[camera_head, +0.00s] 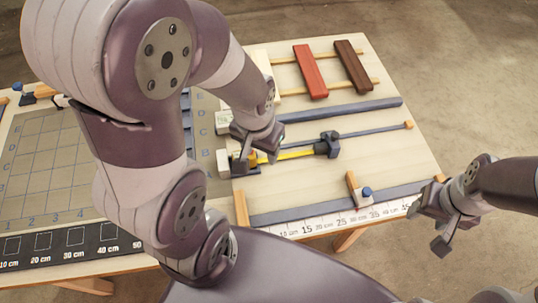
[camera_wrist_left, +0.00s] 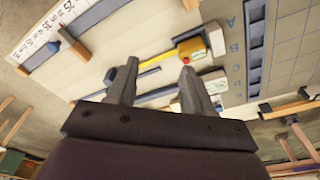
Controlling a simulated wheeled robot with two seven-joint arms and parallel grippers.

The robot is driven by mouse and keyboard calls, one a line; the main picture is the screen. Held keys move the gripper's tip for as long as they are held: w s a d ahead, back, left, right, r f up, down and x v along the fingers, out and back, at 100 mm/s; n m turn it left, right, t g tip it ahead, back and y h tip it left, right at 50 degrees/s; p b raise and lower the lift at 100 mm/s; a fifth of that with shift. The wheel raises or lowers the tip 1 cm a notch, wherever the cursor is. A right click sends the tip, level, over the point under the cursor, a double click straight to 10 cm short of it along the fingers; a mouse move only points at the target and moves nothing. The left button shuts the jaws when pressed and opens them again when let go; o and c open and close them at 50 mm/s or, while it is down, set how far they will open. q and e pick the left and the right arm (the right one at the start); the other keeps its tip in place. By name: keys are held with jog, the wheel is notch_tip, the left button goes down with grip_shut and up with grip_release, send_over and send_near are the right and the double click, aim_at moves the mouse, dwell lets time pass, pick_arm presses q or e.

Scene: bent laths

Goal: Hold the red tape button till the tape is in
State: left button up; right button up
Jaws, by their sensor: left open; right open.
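The tape measure (camera_wrist_left: 190,48) is a yellow case with a dark edge in the left wrist view, beside a white block. The yellow tape (camera_head: 298,154) is out, reaching right to a dark blue block (camera_head: 328,145) on a rod. In the head view the case is mostly hidden by my left gripper (camera_head: 256,155). That gripper is open and empty above it; its fingers also show in the left wrist view (camera_wrist_left: 158,68). My right gripper (camera_head: 428,230) is open and empty, off the board's right front edge.
A red lath (camera_head: 310,72) and a brown lath (camera_head: 354,65) lie across two wooden rails at the back. A ruler (camera_head: 340,217) with a blue-knobbed stop (camera_head: 364,196) runs along the front. A gridded grey mat (camera_head: 42,160) lies left, partly behind my left arm.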

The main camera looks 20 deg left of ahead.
pick_arm(q)
grip_shut()
dwell(1.6)
